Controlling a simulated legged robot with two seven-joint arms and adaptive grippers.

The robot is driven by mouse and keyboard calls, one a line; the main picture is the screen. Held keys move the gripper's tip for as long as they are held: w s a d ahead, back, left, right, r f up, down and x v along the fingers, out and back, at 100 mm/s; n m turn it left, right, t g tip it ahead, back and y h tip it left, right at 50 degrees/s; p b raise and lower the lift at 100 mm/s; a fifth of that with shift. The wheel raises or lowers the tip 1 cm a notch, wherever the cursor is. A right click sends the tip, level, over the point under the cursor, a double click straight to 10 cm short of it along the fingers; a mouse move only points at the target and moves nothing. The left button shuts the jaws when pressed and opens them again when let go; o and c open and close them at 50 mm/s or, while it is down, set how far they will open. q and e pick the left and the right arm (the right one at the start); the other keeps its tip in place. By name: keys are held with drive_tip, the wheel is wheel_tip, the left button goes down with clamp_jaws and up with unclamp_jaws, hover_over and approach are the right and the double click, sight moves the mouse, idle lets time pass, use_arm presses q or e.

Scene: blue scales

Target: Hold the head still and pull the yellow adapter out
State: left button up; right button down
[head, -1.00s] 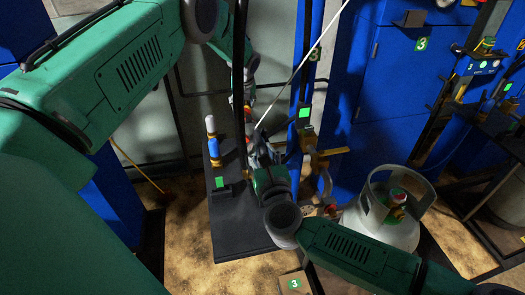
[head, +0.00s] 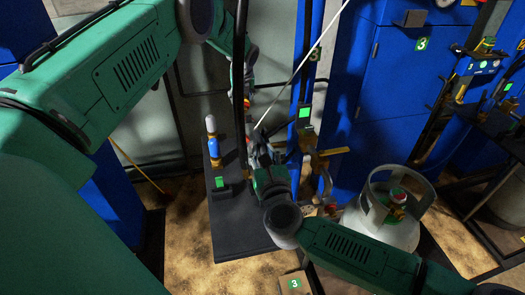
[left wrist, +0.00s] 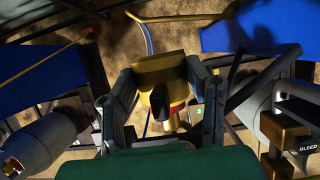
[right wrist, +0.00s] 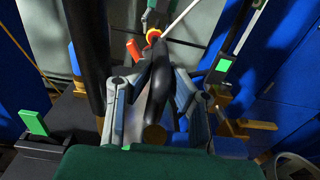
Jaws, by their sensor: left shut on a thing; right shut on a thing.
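My left gripper (left wrist: 160,103) is shut on the yellow adapter (left wrist: 160,70), a brass-yellow block between its fingers, with red and yellow parts showing below it. My right gripper (right wrist: 157,105) is shut on the dark head (right wrist: 158,75); in the head view this gripper (head: 262,155) is low beside the post. In the right wrist view the adapter's yellow and red end (right wrist: 153,36) shows just above the head. I cannot tell whether the two touch.
A dark stand base (head: 225,235) carries a blue and white cylinder (head: 212,140) and a green-marked block (head: 220,183). A white gas bottle (head: 385,225) stands at right. Blue cabinets (head: 375,100) fill the back. A thin pale rod (head: 305,65) slants up from the head.

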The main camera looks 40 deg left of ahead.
use_arm(q)
drive_tip(key=shift+r, duration=4.3)
use_arm(e)
drive_tip(key=c, duration=1.4)
unclamp_jaws()
drive_tip(key=shift+o, duration=0.2)
drive_tip(key=v, duration=1.2)
drive_tip(key=shift+w+f, duration=0.1)
